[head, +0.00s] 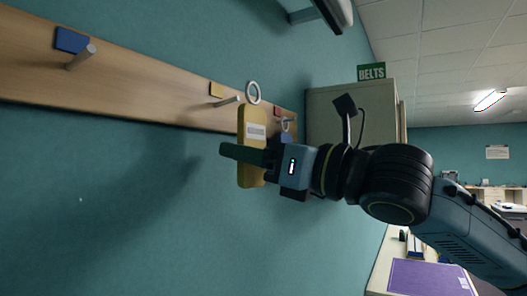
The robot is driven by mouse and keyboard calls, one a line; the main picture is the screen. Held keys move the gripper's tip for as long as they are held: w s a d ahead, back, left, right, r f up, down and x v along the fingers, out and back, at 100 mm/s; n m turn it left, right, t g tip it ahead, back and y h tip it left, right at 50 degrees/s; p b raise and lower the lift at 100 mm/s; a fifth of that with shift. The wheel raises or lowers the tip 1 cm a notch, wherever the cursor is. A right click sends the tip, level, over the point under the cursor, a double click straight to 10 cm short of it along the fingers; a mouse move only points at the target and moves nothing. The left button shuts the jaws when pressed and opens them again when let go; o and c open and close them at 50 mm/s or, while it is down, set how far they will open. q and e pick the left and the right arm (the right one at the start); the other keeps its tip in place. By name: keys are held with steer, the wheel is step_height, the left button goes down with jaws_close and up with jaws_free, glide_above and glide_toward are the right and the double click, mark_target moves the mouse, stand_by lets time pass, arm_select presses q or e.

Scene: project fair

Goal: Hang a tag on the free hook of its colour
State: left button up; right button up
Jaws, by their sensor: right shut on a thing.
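My right gripper (243,153) is shut on a yellow tag (251,128), which has a white label and a white ring (253,92) above it. The tag hangs upright just in front of the rail, close to the peg (226,101) under the yellow marker (217,89). The ring appears beside the peg's tip; I cannot tell whether it is around it. A blue marker (72,40) with a bare peg (80,57) is at the far left. A red marker (278,112) is farther along, with a ring and a blue tag (287,138) partly hidden behind my gripper. My left gripper is not in view.
A wooden rail (140,88) runs along the teal wall. A cabinet (350,101) with a green BELTS sign (371,72) stands beyond it. A purple mat (428,279) lies on a table at lower right. The wall below the rail is clear.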

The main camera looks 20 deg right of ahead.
steer(key=shift+w+a+f, duration=0.2)
steer(key=shift+w+a, duration=1.1)
steer(key=shift+w, duration=0.3)
steer(key=shift+w+a+f, duration=0.35)
steer(key=shift+w+f, duration=0.05)
steer(key=shift+w, duration=0.05)
steer(key=o, duration=0.9)
steer(key=shift+c, duration=0.2)
steer(key=b, duration=0.3)
glide_toward(207, 157)
steer(key=v, duration=0.7)
steer(key=shift+s, duration=0.2)
